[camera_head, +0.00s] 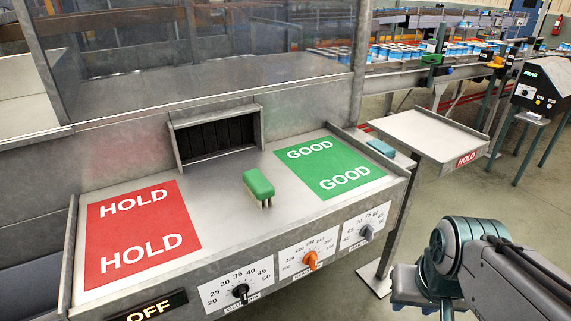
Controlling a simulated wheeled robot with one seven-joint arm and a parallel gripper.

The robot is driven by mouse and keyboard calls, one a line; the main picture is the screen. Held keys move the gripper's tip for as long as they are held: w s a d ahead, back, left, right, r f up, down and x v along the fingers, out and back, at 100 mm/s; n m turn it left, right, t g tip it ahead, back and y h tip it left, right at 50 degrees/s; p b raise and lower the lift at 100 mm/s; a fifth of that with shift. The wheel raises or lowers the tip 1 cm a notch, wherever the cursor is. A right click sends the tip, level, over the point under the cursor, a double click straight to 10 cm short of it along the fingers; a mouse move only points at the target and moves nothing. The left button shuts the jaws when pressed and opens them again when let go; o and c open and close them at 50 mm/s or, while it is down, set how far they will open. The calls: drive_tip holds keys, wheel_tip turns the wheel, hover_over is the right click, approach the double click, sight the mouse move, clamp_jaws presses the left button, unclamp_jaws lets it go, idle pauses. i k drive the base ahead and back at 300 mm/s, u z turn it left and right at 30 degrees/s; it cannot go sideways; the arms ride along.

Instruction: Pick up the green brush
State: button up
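The green brush (258,186) lies on the bare metal bench top between the red HOLD mat and the green GOOD mat. My arm comes in from the lower right, apart from the bench and well to the right of the brush.
The red HOLD mat (140,232) and green GOOD mat (330,166) flank the brush. A dark slotted opening (217,135) is behind it. Knobs, including an orange one (310,261), line the front panel. A blue block (381,148) and side tray (425,132) are at right.

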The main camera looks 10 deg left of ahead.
sight(259, 188)
drive_tip(key=u, duration=0.3)
drive_tip(key=i, duration=0.65)
drive_tip(key=u, duration=0.55)
